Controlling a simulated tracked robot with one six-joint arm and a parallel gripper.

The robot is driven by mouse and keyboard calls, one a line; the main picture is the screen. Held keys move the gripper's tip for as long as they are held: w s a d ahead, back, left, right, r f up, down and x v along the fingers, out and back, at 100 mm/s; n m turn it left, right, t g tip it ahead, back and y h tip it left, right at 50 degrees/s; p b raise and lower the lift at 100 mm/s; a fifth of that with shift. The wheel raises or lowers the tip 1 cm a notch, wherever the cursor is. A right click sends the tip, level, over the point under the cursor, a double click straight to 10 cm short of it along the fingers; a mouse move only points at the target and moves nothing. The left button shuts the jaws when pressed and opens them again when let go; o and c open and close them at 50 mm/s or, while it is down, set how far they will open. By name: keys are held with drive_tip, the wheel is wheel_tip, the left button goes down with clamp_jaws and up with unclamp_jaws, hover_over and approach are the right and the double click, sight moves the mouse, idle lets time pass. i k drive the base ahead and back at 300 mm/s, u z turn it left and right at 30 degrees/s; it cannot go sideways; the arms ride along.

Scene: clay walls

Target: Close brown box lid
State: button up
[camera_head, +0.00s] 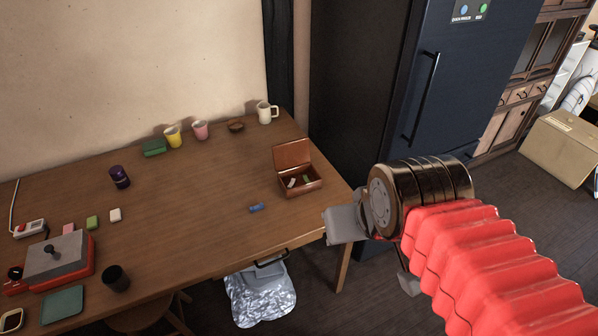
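The brown box (301,189) stands near the right end of the wooden table. Its lid (292,153) is open and tilted up at the back. Several small light and green pieces lie inside it. My gripper (346,224) is to the right of the box and nearer to me, by the table's right edge. It is apart from the box. Grey gripper parts show at its end, but whether the fingers are open or shut is not clear. I see nothing held in it.
A blue piece (256,208) lies left of the box. A white mug (266,113) stands behind it. Other cups and a red-and-grey device (62,262) are farther left. The table's middle is mostly clear. A dark fridge (440,85) stands behind my arm.

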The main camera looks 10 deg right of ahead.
sight(292, 154)
drive_tip(key=i, duration=1)
